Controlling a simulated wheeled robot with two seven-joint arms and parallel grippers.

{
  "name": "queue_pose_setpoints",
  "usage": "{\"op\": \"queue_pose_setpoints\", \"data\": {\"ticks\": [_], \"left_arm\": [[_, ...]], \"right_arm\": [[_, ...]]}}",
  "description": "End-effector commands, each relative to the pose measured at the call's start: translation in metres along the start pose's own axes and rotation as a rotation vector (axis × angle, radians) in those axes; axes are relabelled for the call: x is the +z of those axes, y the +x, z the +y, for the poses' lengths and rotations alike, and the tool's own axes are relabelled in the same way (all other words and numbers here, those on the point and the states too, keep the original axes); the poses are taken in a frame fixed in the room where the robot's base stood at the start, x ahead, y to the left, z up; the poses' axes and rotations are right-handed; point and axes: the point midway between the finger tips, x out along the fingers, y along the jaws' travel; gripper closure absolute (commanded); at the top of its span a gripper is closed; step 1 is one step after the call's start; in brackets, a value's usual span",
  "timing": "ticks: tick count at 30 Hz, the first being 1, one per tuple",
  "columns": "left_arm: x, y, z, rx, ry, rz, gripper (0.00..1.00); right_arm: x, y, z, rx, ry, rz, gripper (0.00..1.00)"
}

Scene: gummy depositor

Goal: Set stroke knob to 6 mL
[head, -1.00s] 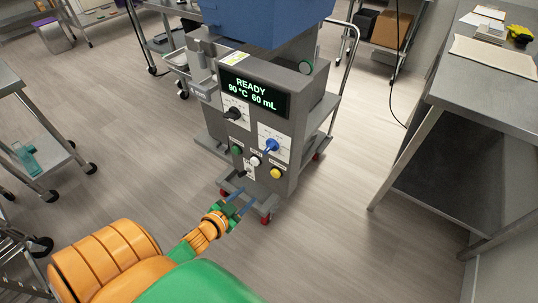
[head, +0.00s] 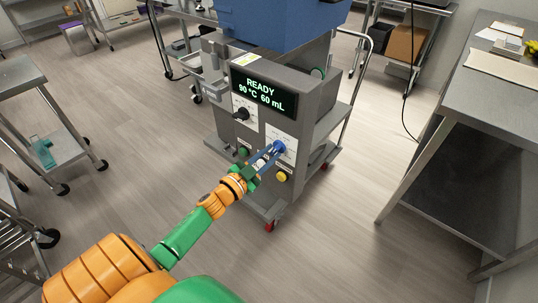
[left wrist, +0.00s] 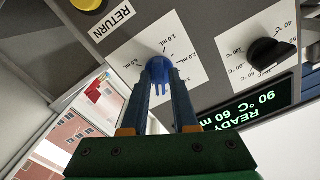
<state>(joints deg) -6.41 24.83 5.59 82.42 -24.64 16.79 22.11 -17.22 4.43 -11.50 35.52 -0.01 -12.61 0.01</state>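The blue stroke knob (head: 279,147) sits on a white dial plate on the front of the grey depositor (head: 313,130). In the left wrist view the blue knob (left wrist: 158,70) shows at the fingertips, with mL marks around it; its exact setting is hard to read. My left gripper (head: 268,158) is at the knob, its two fingers apart. In the left wrist view the left gripper (left wrist: 160,82) has its fingertips on either side of the knob's lower part; contact is unclear. The display (head: 263,91) reads READY, 90 °C and what looks like 60 mL. My right gripper is out of view.
A black temperature knob (head: 241,114) is up and left of the blue one. Green (head: 243,152) and yellow (head: 281,176) buttons lie below, close to my left gripper. A steel table (head: 500,100) stands at right, a cart (head: 50,130) at left. Floor between is clear.

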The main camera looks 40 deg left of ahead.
Motion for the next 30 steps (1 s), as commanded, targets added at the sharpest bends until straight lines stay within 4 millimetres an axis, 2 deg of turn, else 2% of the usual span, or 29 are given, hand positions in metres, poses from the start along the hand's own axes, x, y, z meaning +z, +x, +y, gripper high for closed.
{"op": "queue_pose_setpoints", "data": {"ticks": [1, 2, 3, 16, 23, 30], "left_arm": [[0.0001, -0.0001, 0.0001, 0.000, 0.000, 0.000, 0.89], [0.0001, -0.0001, 0.0001, 0.000, 0.000, 0.000, 0.97], [0.0001, -0.0001, 0.0000, 0.000, 0.000, 0.000, 1.00], [0.0000, 0.0000, 0.0000, 0.000, 0.050, 0.001, 1.00], [0.0001, 0.0003, -0.0001, 0.000, 0.203, 0.001, 1.00], [-0.0001, 0.0003, -0.0006, -0.001, 0.428, 0.002, 1.00]], "right_arm": [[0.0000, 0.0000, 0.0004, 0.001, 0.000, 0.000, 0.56], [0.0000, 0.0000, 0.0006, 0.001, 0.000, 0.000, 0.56], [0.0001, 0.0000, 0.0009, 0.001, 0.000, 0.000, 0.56], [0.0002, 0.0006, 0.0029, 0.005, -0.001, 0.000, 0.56], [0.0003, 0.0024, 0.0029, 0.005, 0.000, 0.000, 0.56], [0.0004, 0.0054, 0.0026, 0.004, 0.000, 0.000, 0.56]]}}
